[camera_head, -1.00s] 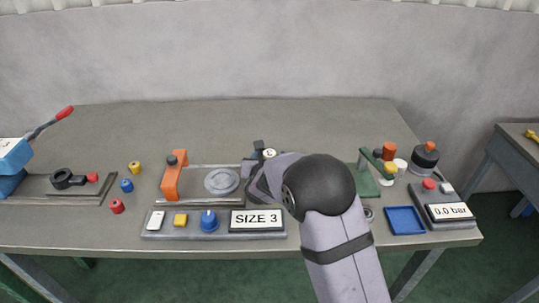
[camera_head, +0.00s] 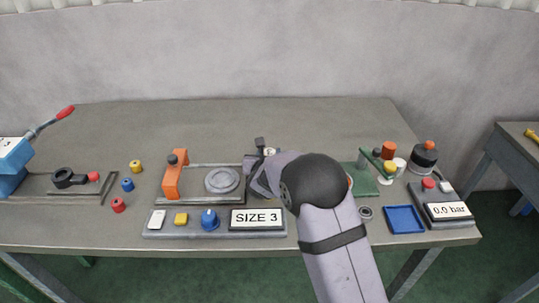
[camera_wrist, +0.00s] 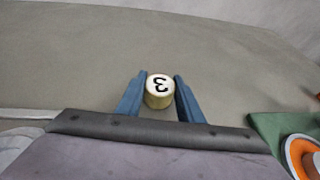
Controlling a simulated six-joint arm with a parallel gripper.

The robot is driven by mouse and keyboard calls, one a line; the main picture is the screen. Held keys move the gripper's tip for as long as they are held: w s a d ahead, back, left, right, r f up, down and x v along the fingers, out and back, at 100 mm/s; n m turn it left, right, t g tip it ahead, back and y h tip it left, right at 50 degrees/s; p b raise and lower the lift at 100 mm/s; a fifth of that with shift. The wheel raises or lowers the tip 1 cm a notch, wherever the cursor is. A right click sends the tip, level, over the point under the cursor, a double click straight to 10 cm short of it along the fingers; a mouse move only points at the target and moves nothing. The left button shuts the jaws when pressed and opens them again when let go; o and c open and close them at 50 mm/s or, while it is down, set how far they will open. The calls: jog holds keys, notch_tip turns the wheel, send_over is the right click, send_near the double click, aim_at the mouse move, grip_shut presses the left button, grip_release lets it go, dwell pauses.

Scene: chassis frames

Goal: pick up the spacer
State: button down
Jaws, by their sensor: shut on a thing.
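The spacer (camera_wrist: 158,92) is a short yellowish cylinder with a white top marked with a black 3. In the wrist view it stands between the two blue fingers of my gripper (camera_wrist: 159,95), which is shut on it. In the head view only a little of the spacer's pale top (camera_head: 270,152) shows past my gripper (camera_head: 262,158), behind the middle of the table's equipment. Whether its underside touches the table cannot be told.
A panel reading SIZE 3 (camera_head: 257,218) and a fixture with an orange clamp (camera_head: 174,176) stand at left. Small coloured cylinders lie further left. A blue tray (camera_head: 405,220), a metal ring (camera_head: 365,213) and a gauge unit (camera_head: 447,209) are at right. The table's back is clear.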

aim_at(269, 152)
notch_tip(269, 152, up, 10)
jog(key=shift+r, duration=0.15)
dwell(0.4)
